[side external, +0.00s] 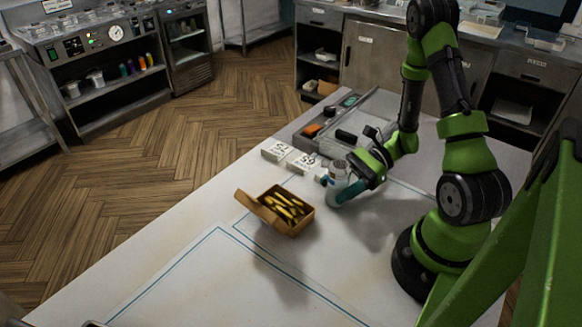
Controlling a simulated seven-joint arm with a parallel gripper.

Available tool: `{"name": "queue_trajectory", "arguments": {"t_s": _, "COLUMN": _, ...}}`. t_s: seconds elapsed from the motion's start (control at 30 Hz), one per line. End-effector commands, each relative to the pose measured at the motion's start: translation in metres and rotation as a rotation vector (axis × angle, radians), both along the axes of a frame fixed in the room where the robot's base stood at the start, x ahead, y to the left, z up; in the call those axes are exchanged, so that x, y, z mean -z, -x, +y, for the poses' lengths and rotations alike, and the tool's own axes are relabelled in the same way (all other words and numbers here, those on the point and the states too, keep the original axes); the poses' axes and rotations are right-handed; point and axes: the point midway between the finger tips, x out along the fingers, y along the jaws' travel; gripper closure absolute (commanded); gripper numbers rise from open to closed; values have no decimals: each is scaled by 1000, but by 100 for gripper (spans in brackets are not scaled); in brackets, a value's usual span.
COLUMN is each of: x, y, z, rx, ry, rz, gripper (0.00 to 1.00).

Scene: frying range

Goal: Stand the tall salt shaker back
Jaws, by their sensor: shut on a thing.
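The tall salt shaker (338,170) is a small pale, glassy thing with a light top, at the middle of the white table near its far left edge. My gripper (341,187) has teal fingers and is shut on the shaker, reaching in from the right, low over the table. The fingers hide part of the shaker. It looks roughly upright, but I cannot tell its exact tilt or whether its base touches the table.
An open cardboard box (270,213) of yellow sticks stands left of my gripper. White number cards (277,150) and a grey tray (312,143) with orange and black items lie behind. Blue lines mark the table (200,290), whose front is mostly clear.

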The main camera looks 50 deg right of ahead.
Motion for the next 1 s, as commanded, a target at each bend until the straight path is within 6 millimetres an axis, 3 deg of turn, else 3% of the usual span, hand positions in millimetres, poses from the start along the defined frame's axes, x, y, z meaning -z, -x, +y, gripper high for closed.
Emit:
{"name": "queue_trajectory", "arguments": {"t_s": 0.27, "x": 1, "y": 0, "z": 0, "rx": 1, "ry": -1, "rz": -1, "gripper": 80}}
{"name": "queue_trajectory", "arguments": {"t_s": 0.3, "x": 1, "y": 0, "z": 0, "rx": 1, "ry": -1, "rz": -1, "gripper": 37}}
{"name": "queue_trajectory", "arguments": {"t_s": 0.47, "x": 1, "y": 0, "z": 0, "rx": 0, "ry": -1, "rz": 0, "gripper": 14}}
{"name": "queue_trajectory", "arguments": {"t_s": 0.77, "x": 1, "y": 0, "z": -1, "rx": 1, "ry": 1, "rz": -1, "gripper": 14}}
{"name": "queue_trajectory", "arguments": {"t_s": 1.0, "x": -7, "y": 10, "z": -26, "rx": 8, "ry": 5, "rz": -3, "gripper": 14}}
